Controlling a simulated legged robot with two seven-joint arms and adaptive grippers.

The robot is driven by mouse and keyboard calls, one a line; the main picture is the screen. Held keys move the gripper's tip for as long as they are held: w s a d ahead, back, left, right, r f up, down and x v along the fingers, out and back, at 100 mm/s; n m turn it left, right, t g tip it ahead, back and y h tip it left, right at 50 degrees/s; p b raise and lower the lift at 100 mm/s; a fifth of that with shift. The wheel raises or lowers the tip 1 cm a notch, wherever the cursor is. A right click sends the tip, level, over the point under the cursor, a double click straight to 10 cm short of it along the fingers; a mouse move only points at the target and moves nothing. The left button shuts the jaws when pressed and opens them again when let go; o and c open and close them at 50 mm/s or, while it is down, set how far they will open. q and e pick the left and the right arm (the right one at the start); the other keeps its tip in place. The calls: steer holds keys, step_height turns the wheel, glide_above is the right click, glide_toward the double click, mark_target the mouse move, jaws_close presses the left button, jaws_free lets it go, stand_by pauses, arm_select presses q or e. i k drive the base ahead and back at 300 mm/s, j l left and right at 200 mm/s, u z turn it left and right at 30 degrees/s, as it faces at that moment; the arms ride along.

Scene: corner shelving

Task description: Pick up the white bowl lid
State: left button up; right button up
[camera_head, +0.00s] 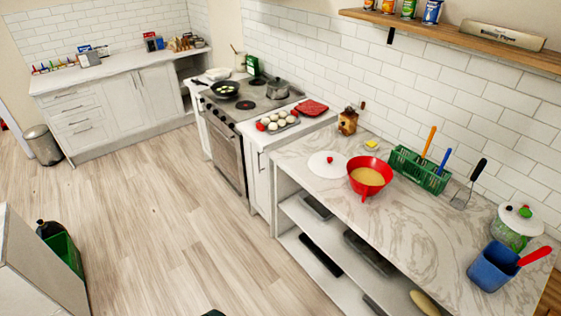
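A flat white round lid (322,165) with a red knob lies on the marble-patterned counter, just left of a red bowl (371,173) holding something pale yellow. A second white lid (514,217) with a green and red knob sits on a white and green pot (511,238) at the counter's right end. The frame does not settle which lid is the bowl lid. Neither of my grippers can be made out in the head view.
The counter (440,240) also bears a green rack (420,171) with utensils, a blue container (489,267) with a red handle, and a spatula (464,191). A wooden wall shelf (465,40) overhangs the back. A stove (240,102) stands farther left. The wood floor (170,215) is mostly clear.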

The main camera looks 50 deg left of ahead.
mark_target(332, 165)
steer(key=u, duration=1.3)
steer(key=i+j+z, duration=0.15)
steer(key=z, duration=0.35)
steer(key=i+j+z, duration=0.1)
steer(key=j+z, duration=0.15)
steer(key=z, duration=0.2)
steer(key=i+j+z, duration=0.1)
steer(key=j+z, duration=0.15)
steer(key=z, duration=0.25)
